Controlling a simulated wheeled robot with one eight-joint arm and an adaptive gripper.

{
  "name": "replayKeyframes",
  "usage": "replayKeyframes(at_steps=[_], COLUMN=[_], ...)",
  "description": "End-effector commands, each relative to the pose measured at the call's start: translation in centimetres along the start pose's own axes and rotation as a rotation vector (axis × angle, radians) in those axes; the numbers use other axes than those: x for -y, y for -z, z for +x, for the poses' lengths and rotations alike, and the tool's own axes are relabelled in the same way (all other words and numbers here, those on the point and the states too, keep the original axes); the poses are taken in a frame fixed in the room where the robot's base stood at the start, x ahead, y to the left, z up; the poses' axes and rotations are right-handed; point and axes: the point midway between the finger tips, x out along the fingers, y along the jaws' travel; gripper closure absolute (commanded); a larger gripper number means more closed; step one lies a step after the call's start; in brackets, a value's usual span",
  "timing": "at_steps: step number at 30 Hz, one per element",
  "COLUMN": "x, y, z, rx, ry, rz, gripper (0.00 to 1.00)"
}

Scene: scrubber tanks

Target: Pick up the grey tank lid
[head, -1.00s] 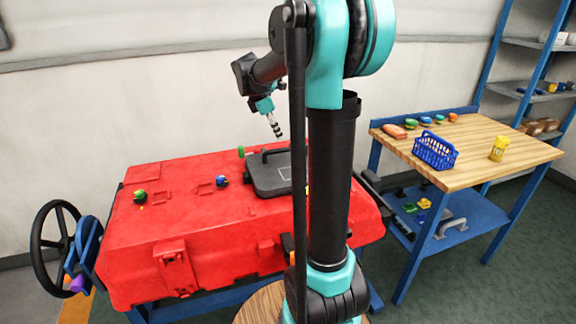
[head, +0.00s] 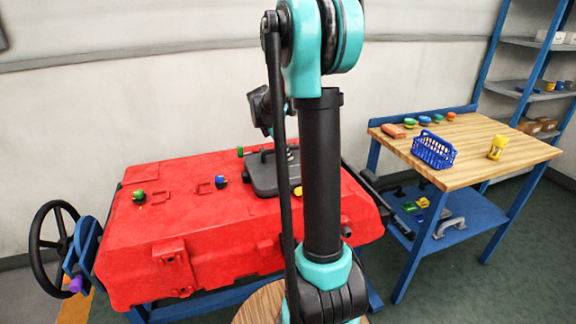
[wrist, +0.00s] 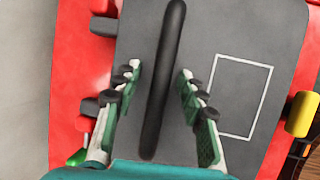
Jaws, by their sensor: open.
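The grey tank lid (head: 262,175) lies flat on top of the red scrubber tank (head: 215,240), partly hidden behind my arm in the head view. In the wrist view the lid (wrist: 235,60) fills most of the picture, with a black bar handle (wrist: 163,80) running lengthwise and a white rectangle outline to its right. My gripper (wrist: 155,85) is open. Its two fingers stand on either side of the handle, with gaps on both sides. Whether the fingertips reach down to the handle's depth I cannot tell. In the head view the fingers are mostly hidden behind my arm.
Green (head: 138,196), blue (head: 220,182) and yellow (wrist: 302,114) knobs or latches sit on the tank around the lid. A black handwheel (head: 55,245) stands at the tank's left. A wooden-topped table (head: 480,140) with a blue basket (head: 434,150) stands right.

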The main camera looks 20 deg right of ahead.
Motion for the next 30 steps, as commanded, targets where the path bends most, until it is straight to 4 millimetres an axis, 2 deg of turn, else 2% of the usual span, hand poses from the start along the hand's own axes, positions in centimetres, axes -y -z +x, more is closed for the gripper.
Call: replayKeyframes(at_steps=[5,12,15,30], x=[0.00,0.01,0.01,-0.02], y=[-0.01,-0.01,-0.01,-0.07], z=[-0.02,-0.04,-0.04,-0.15], rx=[0.000,0.000,0.000,0.001], ry=[0.000,0.000,0.000,0.000], rz=[0.000,0.000,0.000,0.000], gripper=[0.61,0.91,1.00,1.00])
